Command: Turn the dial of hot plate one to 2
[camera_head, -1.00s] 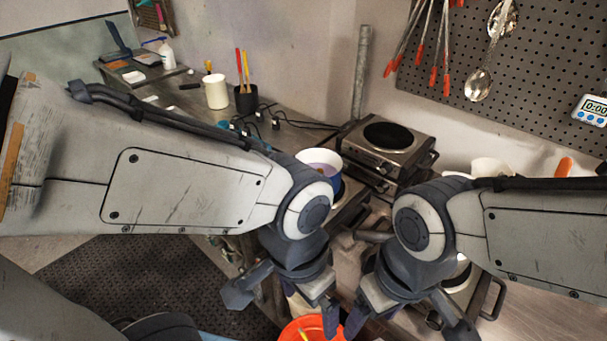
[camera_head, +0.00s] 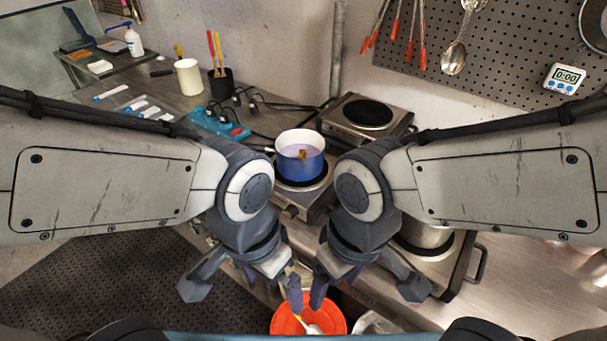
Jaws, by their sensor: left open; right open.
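Several hot plates stand on the steel counter. One hot plate (camera_head: 313,205) sits in the middle between my arms, with a blue pot (camera_head: 300,158) on its burner. A bare hot plate (camera_head: 368,118) stands behind it to the right. Another hot plate (camera_head: 452,266) with a steel pot is at the right, partly behind my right arm. I cannot tell which one is hot plate one, and no dial marking is readable. My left gripper (camera_head: 243,286) is open and empty in front of the counter. My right gripper (camera_head: 363,290) is open and empty beside it.
An orange bucket (camera_head: 308,318) with a utensil inside is below the grippers. A blue power strip (camera_head: 218,122) with cables, a white cup (camera_head: 189,77) and a black holder (camera_head: 220,84) are at the back left. A pegboard (camera_head: 510,50) with tongs, spoons and a timer hangs behind.

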